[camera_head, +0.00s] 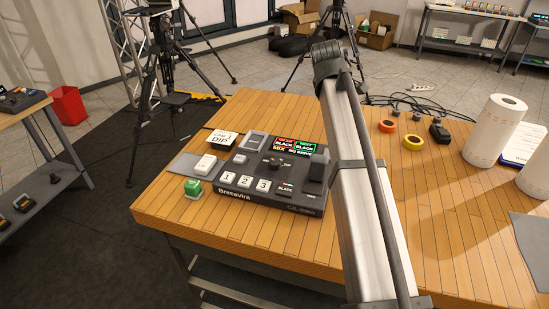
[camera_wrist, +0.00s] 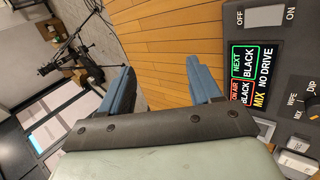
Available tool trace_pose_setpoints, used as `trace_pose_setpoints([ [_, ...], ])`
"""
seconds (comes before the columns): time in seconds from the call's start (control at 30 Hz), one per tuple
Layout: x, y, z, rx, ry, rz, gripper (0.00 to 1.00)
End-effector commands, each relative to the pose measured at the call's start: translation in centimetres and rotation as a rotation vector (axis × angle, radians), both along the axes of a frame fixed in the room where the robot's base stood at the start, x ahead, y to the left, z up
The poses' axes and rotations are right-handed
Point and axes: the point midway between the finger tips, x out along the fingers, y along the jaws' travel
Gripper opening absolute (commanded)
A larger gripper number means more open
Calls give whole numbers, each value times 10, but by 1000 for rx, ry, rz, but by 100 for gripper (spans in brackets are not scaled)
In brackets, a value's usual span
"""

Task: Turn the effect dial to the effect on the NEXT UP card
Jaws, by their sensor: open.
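The effect dial (camera_head: 275,161) is a small black knob in the middle of the dark switcher console (camera_head: 262,205) in the head view. The console screen (camera_head: 294,147) reads MIX and NO DRIVE; the wrist view shows this screen closer (camera_wrist: 256,75). A white card (camera_head: 221,139) behind the console's left corner reads DIP on its lower line; its upper line is unclear. My gripper (camera_wrist: 162,82) is open and empty, apart from the dial, and hidden in the head view.
Numbered buttons (camera_head: 245,181) and a dark upright block (camera_head: 319,164) stand on the console near the dial. A green button box (camera_head: 193,187) and a white box (camera_head: 204,164) sit left of it. Tape rolls (camera_head: 412,143) and paper rolls (camera_head: 494,130) stand on the right.

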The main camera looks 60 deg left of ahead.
Motion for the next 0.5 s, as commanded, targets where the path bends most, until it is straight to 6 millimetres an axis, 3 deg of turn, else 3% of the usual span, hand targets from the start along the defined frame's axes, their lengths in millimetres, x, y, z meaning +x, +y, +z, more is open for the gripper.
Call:
trace_pose_setpoints([
  [0.1,-63,3,-7,-186,107,168,63],
  [0.3,-152,-9,-6,-438,262,465,63],
  [0.4,-181,-16,-3,-516,316,578,63],
  [0.5,-198,-21,0,-562,348,648,63],
])
